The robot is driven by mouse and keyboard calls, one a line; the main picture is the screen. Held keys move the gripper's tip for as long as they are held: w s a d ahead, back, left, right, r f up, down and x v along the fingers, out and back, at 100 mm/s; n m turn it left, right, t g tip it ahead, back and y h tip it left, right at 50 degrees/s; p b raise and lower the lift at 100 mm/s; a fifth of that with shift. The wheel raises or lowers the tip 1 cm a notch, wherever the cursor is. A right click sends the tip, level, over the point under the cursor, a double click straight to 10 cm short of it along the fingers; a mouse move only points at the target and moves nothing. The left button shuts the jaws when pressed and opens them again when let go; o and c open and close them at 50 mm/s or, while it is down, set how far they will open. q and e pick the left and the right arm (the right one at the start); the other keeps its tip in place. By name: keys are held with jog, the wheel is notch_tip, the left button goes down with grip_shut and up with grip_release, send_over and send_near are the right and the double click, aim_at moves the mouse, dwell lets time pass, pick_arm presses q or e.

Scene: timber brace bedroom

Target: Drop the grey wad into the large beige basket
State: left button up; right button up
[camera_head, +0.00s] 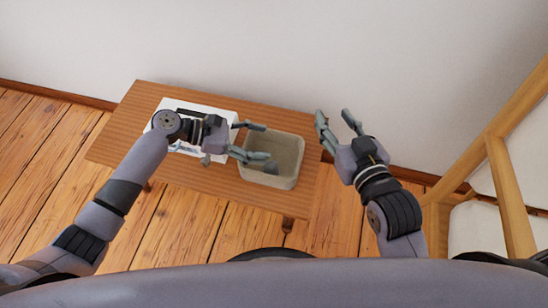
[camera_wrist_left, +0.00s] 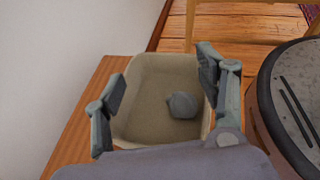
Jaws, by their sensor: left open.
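The large beige basket (camera_head: 287,178) stands on the right part of a wooden table. It also shows in the left wrist view (camera_wrist_left: 150,72). The round grey wad (camera_wrist_left: 183,105) shows inside the basket's outline, close to its right wall in the left wrist view, and appears to lie in it. In the head view the wad (camera_head: 271,167) is partly hidden beside a fingertip. My left gripper (camera_head: 261,141) is open above the basket, its fingers apart and not gripping the wad. My right gripper (camera_head: 337,117) is open and empty, right of the basket.
The wooden table (camera_head: 126,135) has a white flat item (camera_head: 228,107) on it, partly hidden under my left arm. A white wall (camera_head: 270,45) rises behind the table. A wooden frame (camera_head: 510,190) stands at the right. Plank floor is free at the left.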

pick_arm(q)
jog(key=v, duration=1.1)
jog(key=shift+a, duration=0.2)
